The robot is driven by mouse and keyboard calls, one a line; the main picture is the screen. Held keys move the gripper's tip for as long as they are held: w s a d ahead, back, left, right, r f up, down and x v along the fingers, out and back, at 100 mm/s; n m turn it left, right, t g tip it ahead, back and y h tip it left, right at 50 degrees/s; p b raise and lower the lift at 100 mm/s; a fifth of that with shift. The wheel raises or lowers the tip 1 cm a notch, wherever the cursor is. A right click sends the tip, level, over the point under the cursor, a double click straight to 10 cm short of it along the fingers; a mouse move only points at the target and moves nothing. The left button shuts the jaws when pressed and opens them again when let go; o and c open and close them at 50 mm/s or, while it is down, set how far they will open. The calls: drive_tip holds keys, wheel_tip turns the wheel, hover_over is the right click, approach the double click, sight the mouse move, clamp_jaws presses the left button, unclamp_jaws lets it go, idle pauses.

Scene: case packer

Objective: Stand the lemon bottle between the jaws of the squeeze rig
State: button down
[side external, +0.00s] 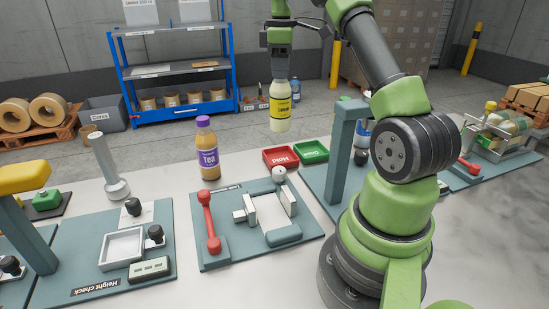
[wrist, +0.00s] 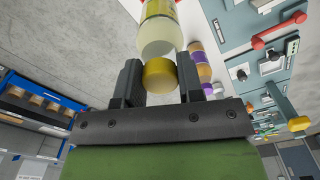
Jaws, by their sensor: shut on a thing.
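The lemon bottle (side external: 280,113), pale with a yellow label, hangs upright in the air in the side external view. My gripper (side external: 280,73) is shut on its top end. In the wrist view my gripper (wrist: 161,80) has its two fingers on either side of the yellow cap, and the lemon bottle's pale body (wrist: 159,33) extends beyond it. The rig with facing pale jaws (side external: 243,211), which appears to be the squeeze rig, is on a teal plate (side external: 225,252) at the middle of the table. Its jaws are apart with nothing between them. The bottle is above and behind this rig.
A purple-capped tea bottle (side external: 208,160) stands behind the rig's left side. A teal post (side external: 342,150) stands right; the height-check station (side external: 90,268) is left.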

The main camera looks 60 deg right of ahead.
drive_tip(key=s+a+n, duration=0.4)
drive_tip(key=a, duration=0.6)
drive_tip(key=s+a+n, duration=0.3)
drive_tip(key=a+n, duration=0.2)
drive_tip(key=a, duration=0.5)
wheel_tip(320, 180, down, 9)
drive_tip(key=shift+f, duration=0.2)
drive_tip(key=shift+f, duration=0.15)
drive_tip(key=c, duration=0.8)
unclamp_jaws()
drive_tip(key=shift+o, duration=0.2)
